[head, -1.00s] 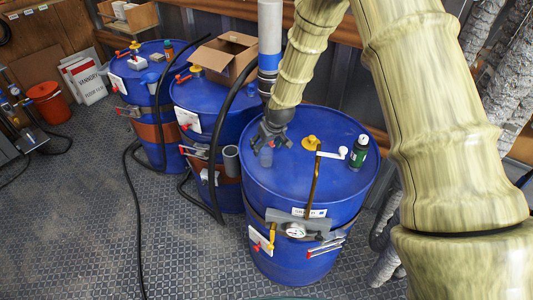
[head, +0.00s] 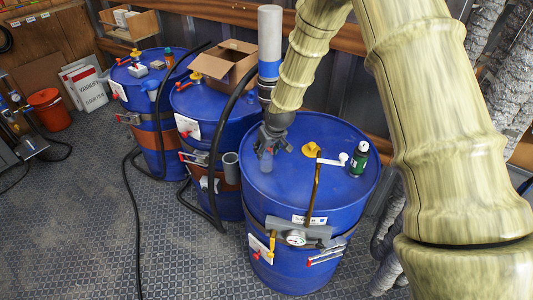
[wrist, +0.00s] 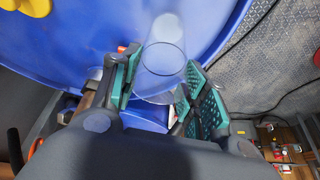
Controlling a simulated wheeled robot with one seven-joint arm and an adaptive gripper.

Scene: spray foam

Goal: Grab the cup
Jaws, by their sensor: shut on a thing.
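The cup is clear and see-through. In the wrist view the cup (wrist: 166,50) stands between my two green-padded fingers, which are closed around its sides. In the head view the cup (head: 266,160) shows faintly below my gripper (head: 272,145), at the left part of the front blue barrel's top (head: 310,190). My gripper points down and is shut on the cup. I cannot tell whether the cup's base touches the barrel top.
A grey pipe with a blue band (head: 269,68) and a black hose (head: 233,90) stand close behind my gripper. An open cardboard box (head: 222,66) sits on the barrel behind.

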